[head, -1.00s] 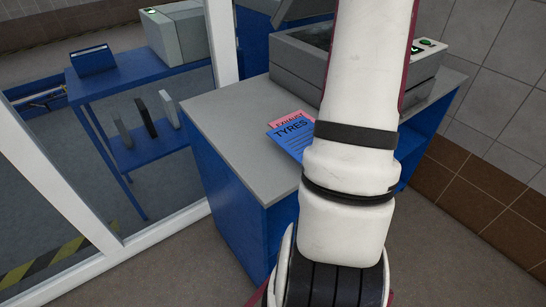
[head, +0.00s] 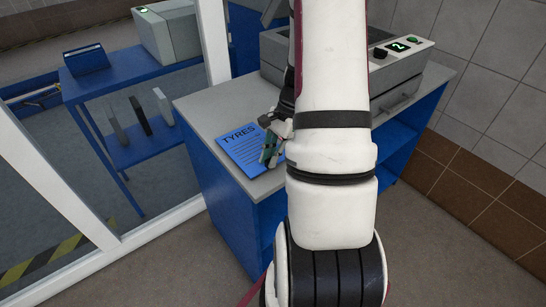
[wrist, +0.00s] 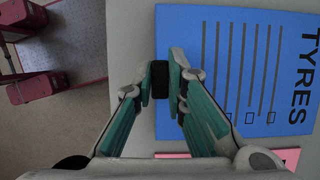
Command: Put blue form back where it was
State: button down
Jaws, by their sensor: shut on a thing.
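The blue form (head: 247,147), printed TYRES, lies at the counter top's left part in the head view. In the wrist view the blue form (wrist: 262,70) fills the right side, printed face visible. My gripper (head: 270,150) is at the form's near right edge. In the wrist view its teal fingers (wrist: 162,78) close around the form's left edge, opposite the TYRES heading, with a dark piece between the tips. A pink form (wrist: 287,156) shows beside the blue one at the bottom of the wrist view. It is hidden in the head view.
The grey counter top (head: 205,103) has bare room left of the form. A grey machine (head: 405,75) with a green display stands at the back right. A window frame (head: 165,215) borders the counter at left. A blue table (head: 125,70) stands beyond it.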

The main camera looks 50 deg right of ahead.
jog(key=shift+f, duration=0.3)
jog(key=shift+f, duration=0.1)
jog(key=c, duration=1.6)
grip_release()
